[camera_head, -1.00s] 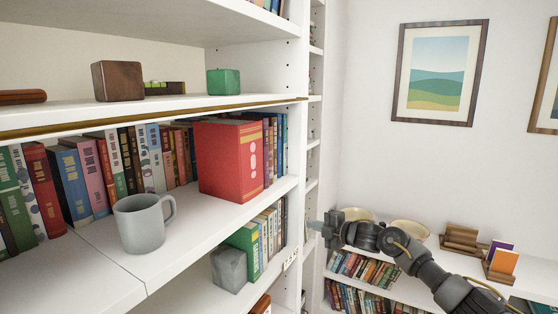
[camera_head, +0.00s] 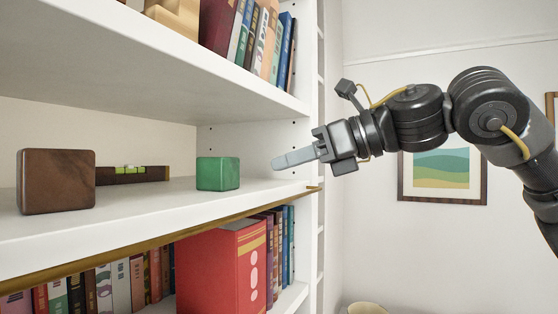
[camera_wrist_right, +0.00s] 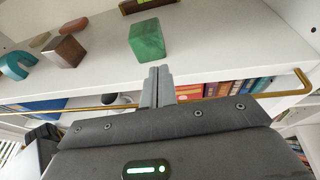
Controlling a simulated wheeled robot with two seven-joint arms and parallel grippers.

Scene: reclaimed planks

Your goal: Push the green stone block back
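The green stone block (camera_head: 218,174) sits on the white shelf (camera_head: 150,208), near the shelf's right end and a little back from its front edge. It also shows in the right wrist view (camera_wrist_right: 147,40), just beyond the fingertips. My right gripper (camera_head: 284,162) is in front of the shelf, to the right of the block, with its fingers pointing left toward it. In the right wrist view its two fingers (camera_wrist_right: 160,72) are together with nothing between them. A gap shows between fingertips and block. My left gripper is not in view.
A brown wooden cube (camera_head: 56,181) stands left on the same shelf, with a spirit level (camera_head: 134,174) behind. A brass rail (camera_head: 140,240) runs along the front edge. A red box-like book (camera_head: 222,268) and other books fill the shelf below.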

